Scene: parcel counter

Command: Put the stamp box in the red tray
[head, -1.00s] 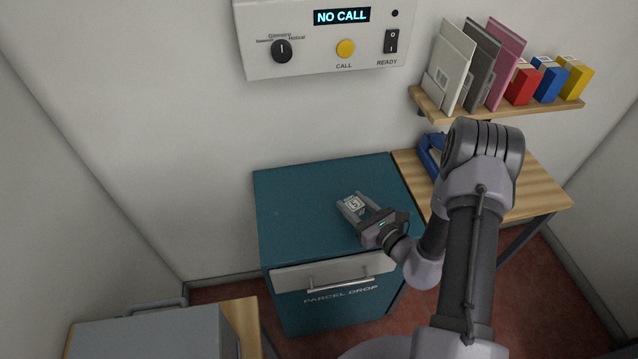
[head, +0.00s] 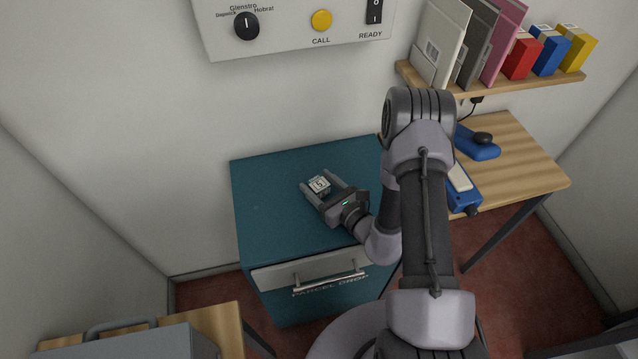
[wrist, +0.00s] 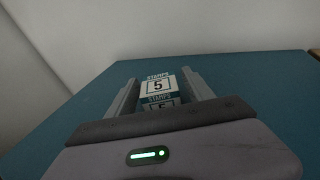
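The stamp box (head: 319,185) is a small box with a white label reading "STAMPS 5"; it also shows in the wrist view (wrist: 158,87). It sits between the two fingers of my gripper (head: 325,188), which appear to press on both its sides. In the wrist view the fingers of my gripper (wrist: 160,92) run along its left and right. The box is over the top of the teal parcel-drop cabinet (head: 270,210); any gap beneath it is hard to judge. I see no red tray in either current view.
A wooden table (head: 520,165) at the right bears blue devices (head: 476,144). A wall shelf (head: 490,85) holds folders and several coloured boxes. A control panel (head: 290,35) is on the wall. A grey case (head: 130,345) stands at the lower left. Most of the cabinet top is clear.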

